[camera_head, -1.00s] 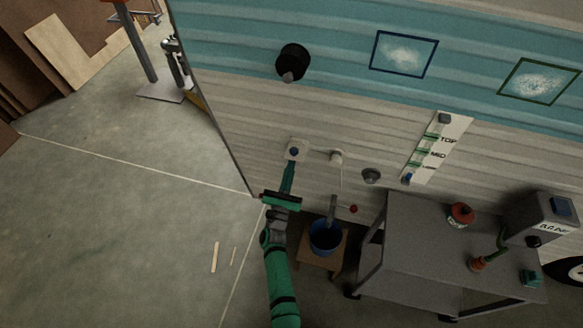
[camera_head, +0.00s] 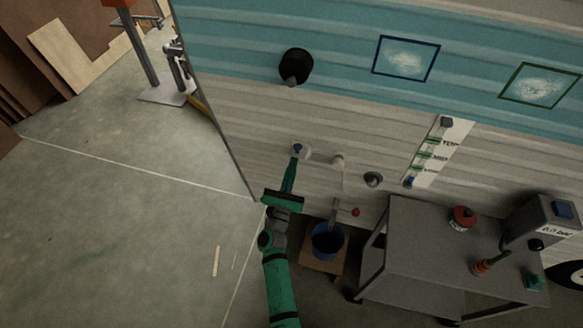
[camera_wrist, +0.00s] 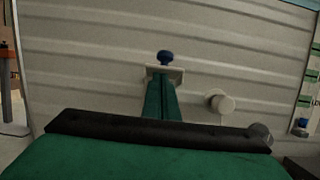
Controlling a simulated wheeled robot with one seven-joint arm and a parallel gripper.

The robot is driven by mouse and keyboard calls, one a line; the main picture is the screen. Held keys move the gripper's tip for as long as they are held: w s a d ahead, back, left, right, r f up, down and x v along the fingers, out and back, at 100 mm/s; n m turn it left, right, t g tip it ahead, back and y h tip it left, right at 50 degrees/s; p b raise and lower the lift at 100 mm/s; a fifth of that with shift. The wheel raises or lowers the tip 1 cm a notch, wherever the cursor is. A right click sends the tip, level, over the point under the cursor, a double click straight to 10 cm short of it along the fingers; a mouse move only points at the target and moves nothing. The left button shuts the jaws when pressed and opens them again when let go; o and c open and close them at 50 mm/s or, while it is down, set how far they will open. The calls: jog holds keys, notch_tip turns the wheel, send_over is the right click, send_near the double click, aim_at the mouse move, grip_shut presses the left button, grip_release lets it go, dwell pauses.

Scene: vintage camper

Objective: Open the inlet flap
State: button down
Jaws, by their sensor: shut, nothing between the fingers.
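The inlet flap (camera_head: 306,153) is a small pale plate with a blue knob (camera_head: 297,148), low on the camper's ribbed wall. In the wrist view the flap (camera_wrist: 178,74) looks like a thin pale slab, with the blue knob (camera_wrist: 165,57) standing up above it. My gripper (camera_head: 295,160) reaches up to the flap with its fingers together and nothing between them. In the wrist view its fingertips (camera_wrist: 162,77) overlap the flap's front, just below the knob. They look in contact, but they hide part of the flap, and how far it is swung out is unclear.
A white round fitting (camera_head: 338,160) and a grey one (camera_head: 373,179) are right of the flap. A blue bucket (camera_head: 327,240) stands below on a wooden stool. A grey cart (camera_head: 430,235) stands at the right. The floor at left is mostly clear.

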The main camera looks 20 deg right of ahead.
jog(key=v, duration=1.1)
jog(key=shift+s+a, duration=0.2)
jog(key=shift+s, duration=0.15)
